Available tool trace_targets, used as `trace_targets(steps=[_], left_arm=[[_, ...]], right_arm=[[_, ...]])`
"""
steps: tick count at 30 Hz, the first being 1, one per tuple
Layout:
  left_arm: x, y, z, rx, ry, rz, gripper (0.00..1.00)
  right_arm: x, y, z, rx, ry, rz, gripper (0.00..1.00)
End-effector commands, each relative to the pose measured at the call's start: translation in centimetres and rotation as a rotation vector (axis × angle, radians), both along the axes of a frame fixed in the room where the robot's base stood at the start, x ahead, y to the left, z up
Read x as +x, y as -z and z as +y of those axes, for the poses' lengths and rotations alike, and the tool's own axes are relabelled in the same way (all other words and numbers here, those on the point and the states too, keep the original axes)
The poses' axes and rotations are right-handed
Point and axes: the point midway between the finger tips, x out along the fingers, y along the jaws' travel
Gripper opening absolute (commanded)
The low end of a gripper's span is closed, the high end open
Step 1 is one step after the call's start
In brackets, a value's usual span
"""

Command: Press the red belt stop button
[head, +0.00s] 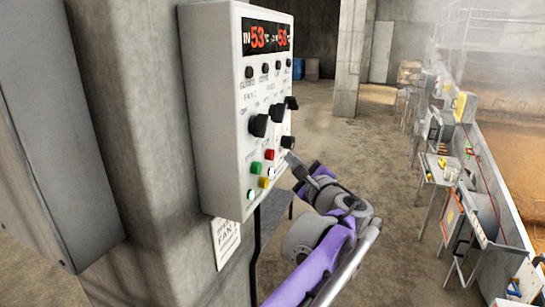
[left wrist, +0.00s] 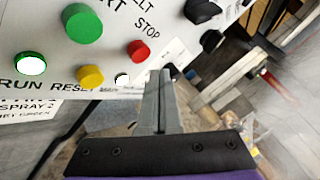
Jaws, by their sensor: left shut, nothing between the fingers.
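The red belt stop button (head: 269,154) is on the lower part of a pale control panel (head: 215,110). In the left wrist view the red button (left wrist: 138,50) sits under the lettering "STOP". My left gripper (head: 289,157) is shut and empty, to the right of the red button in the head view. In the left wrist view its closed fingertips (left wrist: 161,72) point at the panel, just below and right of the red button. I cannot tell how far they are from the panel face. My right gripper is not in view.
Near the red button are a green button (left wrist: 82,23), a yellow button (left wrist: 89,76), a lit white button (left wrist: 30,65) and a small white one (left wrist: 122,79). Black knobs (head: 258,126) protrude above. A concrete pillar (head: 120,90) backs the panel.

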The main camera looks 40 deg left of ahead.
Motion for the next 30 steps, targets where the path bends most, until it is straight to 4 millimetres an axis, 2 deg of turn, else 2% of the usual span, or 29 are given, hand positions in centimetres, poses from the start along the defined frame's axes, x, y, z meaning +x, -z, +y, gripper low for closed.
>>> trace_targets(steps=[7,30], left_arm=[[-0.36,-0.15,1.36,0.0,-0.001,-0.001,0.0],[-0.34,-0.11,1.39,-0.001,0.0,-0.001,0.0]], right_arm=[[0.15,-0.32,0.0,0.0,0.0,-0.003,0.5],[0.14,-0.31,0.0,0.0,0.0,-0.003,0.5]])
